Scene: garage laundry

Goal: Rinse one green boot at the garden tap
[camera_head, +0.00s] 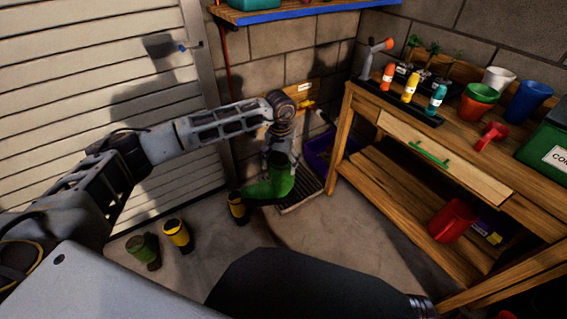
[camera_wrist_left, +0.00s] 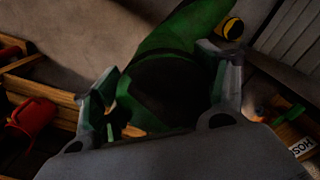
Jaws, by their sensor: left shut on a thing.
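A green boot (camera_head: 268,187) hangs from my left gripper (camera_head: 280,155), above the floor grate (camera_head: 303,196). My left gripper is shut on its upper part. In the left wrist view the boot (camera_wrist_left: 178,38) lies between the two fingers of the gripper (camera_wrist_left: 165,88), and its far end runs out of the picture. The garden tap (camera_head: 308,104), with a yellow part, sits on a wooden board on the block wall, behind and right of the gripper. I cannot tell whether water runs. Another green boot (camera_head: 143,250) stands on the floor at lower left. My right gripper is not in view.
The wooden workbench (camera_head: 400,205) at right carries bottles, pots and a red spray item (camera_head: 491,136). A purple crate (camera_head: 319,150) sits beside the grate. A red jug (camera_head: 452,220) stands on the lower shelf.

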